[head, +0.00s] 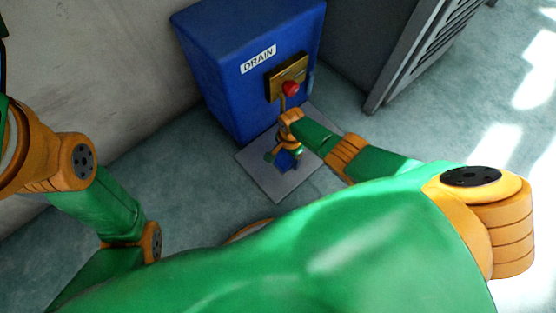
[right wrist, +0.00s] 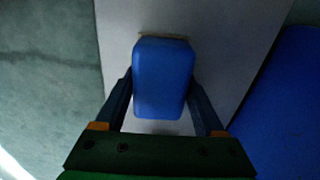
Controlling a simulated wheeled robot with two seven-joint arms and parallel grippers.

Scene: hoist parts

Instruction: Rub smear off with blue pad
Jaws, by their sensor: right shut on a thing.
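The blue pad (right wrist: 163,78) is held between the two fingers of my right gripper (right wrist: 163,98), which is shut on it. In the head view, the pad (head: 286,161) shows small below my right gripper (head: 284,155), over the grey plate (head: 258,180) on the floor. I cannot tell whether the pad touches the plate. A thin tan strip (right wrist: 160,36) shows at the pad's far edge in the right wrist view; I cannot tell whether it is the smear. No other smear is visible. My left arm is at the left, its gripper out of view.
A blue cabinet (head: 215,75) marked DRAIN stands behind the plate, with a brass plate (head: 274,78) and red knob (head: 291,88) on its front. A grey louvred unit (head: 415,60) stands at the right. A pale wall is at the left. Open floor (head: 365,130) lies right of the plate.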

